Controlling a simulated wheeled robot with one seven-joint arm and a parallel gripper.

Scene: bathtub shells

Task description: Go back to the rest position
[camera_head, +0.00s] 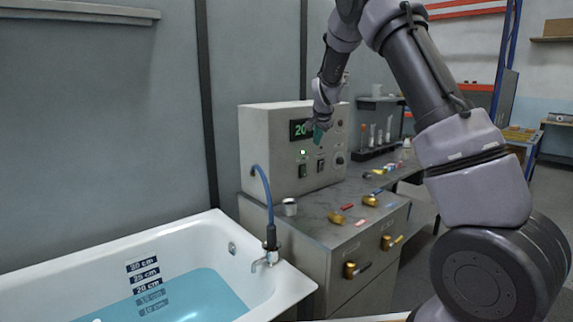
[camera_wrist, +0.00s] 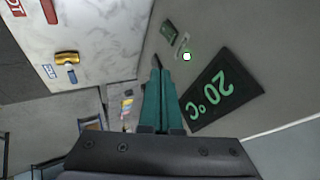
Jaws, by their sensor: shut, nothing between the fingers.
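My gripper (camera_head: 319,133) is in front of the white control box (camera_head: 270,150), near the right of its display. In the wrist view my gripper (camera_wrist: 160,72) shows green fingers shut together with nothing between them. The display (camera_wrist: 222,93) reads 20 °C and appears upside down there. A small light (camera_head: 303,152) glows on the box's front, above a dark switch (camera_head: 303,170). My arm reaches in from the right of the head view. Whether the fingers touch the box cannot be told.
A bathtub (camera_head: 215,232) with blue water (camera_head: 200,295) and marked depths stands at the left. A blue hose (camera_head: 264,190) runs from the box to the tap (camera_head: 268,258).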

